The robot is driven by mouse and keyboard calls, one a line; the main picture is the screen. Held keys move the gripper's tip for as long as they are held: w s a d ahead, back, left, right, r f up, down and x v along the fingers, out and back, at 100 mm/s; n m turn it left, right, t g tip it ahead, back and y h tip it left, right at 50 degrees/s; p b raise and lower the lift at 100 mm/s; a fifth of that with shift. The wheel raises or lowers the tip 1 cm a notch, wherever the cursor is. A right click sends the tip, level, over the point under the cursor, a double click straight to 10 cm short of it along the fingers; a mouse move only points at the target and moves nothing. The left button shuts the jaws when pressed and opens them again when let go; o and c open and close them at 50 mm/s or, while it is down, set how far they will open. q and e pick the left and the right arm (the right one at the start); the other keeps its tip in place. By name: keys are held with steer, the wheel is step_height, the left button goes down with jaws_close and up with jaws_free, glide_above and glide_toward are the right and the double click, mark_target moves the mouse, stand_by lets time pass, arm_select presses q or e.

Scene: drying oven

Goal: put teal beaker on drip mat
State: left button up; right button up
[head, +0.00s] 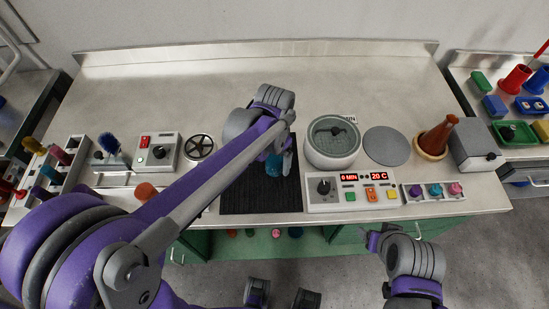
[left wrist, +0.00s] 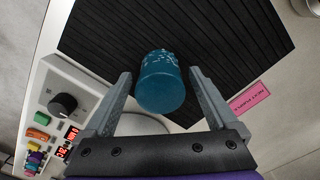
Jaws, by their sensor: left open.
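The teal beaker (left wrist: 161,82) is between the two fingers of my left gripper (left wrist: 160,75), with gaps visible on both sides, so the gripper is open around it. In the head view the beaker (head: 273,166) shows beside the left gripper (head: 282,162), partly covered by it. The black ribbed drip mat (head: 255,200) lies on the bench below, its left part hidden by my left arm; it also shows in the left wrist view (left wrist: 235,35). The beaker appears over the mat, and its contact with it is unclear. My right gripper (head: 376,238) is low at the right, fingers unclear.
A round lidded device (head: 332,145) stands right of the mat, behind a control panel (head: 352,192) with a knob and displays. A grey disc (head: 387,146) and a brown cone (head: 436,137) are farther right. The bench's back is clear.

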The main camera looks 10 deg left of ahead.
mark_target(274, 156)
arm_select(q)
steer(key=shift+r, duration=0.25)
step_height(274, 156, up, 12)
steer(key=p, duration=0.1)
steer(key=s+a+f+n+t, duration=0.1)
steer(key=s+a+f+n, duration=0.1)
steer(key=s+f, duration=0.1)
steer(key=s+a+f+n+t, duration=0.2)
steer(key=s+f, duration=0.2)
steer(key=s, duration=0.2)
steer(key=s+a+f+n+t, duration=0.1)
steer(key=s+a+f+t, duration=0.1)
steer(key=s, duration=0.3)
steer(key=shift+s+a+f+n, duration=0.2)
steer(key=shift+a+f+n, duration=0.2)
steer(key=shift+a+f, duration=0.25)
